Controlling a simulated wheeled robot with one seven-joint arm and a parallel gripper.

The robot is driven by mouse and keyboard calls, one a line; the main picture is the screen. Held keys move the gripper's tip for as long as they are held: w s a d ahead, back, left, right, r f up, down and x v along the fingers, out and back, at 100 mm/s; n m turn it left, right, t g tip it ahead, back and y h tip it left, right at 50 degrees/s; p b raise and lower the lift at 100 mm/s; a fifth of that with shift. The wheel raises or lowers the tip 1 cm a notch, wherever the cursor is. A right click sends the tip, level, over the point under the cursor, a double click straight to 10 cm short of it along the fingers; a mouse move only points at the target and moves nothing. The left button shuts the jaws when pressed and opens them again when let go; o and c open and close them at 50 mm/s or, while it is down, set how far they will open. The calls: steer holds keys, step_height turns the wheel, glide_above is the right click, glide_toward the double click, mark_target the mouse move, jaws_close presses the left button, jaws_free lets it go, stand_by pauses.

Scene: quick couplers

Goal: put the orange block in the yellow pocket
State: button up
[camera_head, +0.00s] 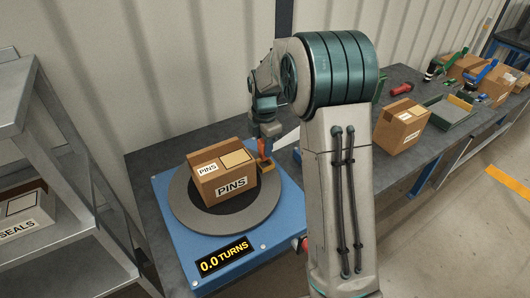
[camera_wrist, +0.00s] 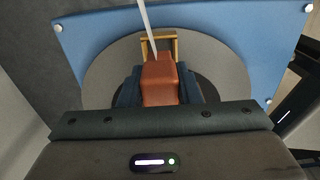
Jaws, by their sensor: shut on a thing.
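My gripper (camera_wrist: 160,88) is shut on the orange block (camera_wrist: 161,77), with one dark finger on each side of it in the wrist view. The orange block also shows as a small orange piece (camera_head: 262,148) under my gripper in the head view. The yellow pocket (camera_wrist: 174,44) is a small open frame on the round grey turntable (camera_wrist: 220,62), just beyond the block in the wrist view. In the head view the pocket (camera_head: 267,167) is right beside the PINS box, below the block. I cannot tell whether the block touches the pocket.
The brown PINS box (camera_head: 222,175) stands on the turntable, close to my gripper. The blue turntable base (camera_head: 178,235) has a display reading 0.0 TURNS (camera_head: 224,256). Another carton (camera_head: 401,126) and a green tray (camera_head: 452,112) are on the bench to the right. Metal shelves (camera_head: 60,150) stand at left.

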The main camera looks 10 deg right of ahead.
steer(key=shift+f, duration=1.85)
steer(key=shift+f, duration=0.1)
steer(key=o, duration=1)
steer(key=shift+c, duration=0.2)
